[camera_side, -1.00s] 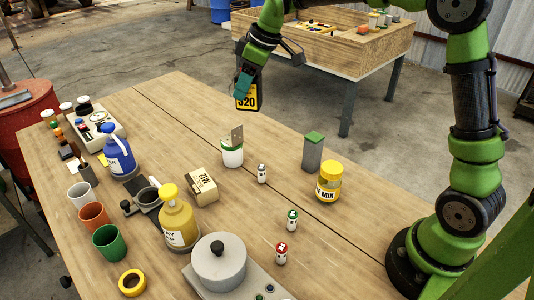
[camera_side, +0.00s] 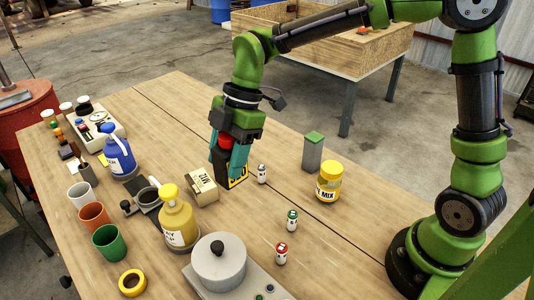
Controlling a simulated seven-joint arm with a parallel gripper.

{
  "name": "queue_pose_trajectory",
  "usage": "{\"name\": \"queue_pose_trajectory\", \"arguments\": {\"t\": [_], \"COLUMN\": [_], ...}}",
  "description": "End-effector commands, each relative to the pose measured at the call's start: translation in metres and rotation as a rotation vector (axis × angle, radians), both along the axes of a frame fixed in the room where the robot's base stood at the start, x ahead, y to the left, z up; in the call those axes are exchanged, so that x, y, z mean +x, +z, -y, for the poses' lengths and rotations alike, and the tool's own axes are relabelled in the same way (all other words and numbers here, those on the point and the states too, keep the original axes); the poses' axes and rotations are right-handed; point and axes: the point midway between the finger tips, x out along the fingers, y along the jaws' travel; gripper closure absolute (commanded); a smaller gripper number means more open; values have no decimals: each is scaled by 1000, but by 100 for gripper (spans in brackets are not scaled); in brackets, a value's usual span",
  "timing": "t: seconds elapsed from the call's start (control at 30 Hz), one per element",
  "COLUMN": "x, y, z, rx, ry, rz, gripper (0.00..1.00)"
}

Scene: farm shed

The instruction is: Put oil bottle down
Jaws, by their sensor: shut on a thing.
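My gripper (camera_side: 227,161) points down over the middle of the table, its teal fingers shut on the oil bottle (camera_side: 236,178). The bottle is dark with a yellow label and a red top, and it stands about upright between the fingers. Its base is at or just above the wooden table top (camera_side: 300,195); I cannot tell whether it touches. The fingers cover much of the bottle.
A small carton (camera_side: 202,187) is close on the left of the bottle, and a small white bottle (camera_side: 262,173) is close on the right. A yellow-lidded jar (camera_side: 329,181) and a grey box with a green top (camera_side: 313,152) stand farther right. A yellow jug (camera_side: 178,218) is nearer the front.

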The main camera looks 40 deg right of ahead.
Motion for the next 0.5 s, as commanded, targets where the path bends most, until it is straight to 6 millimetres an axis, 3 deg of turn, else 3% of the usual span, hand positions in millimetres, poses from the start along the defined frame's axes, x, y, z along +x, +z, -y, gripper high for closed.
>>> {"name": "queue_pose_trajectory", "arguments": {"t": [0.03,0.5], "x": [-1,-1], "y": [-13,-97], "z": [0,0], "rx": [0,1], "ry": [0,-1], "rz": [-6,-6], "gripper": [87,87]}}
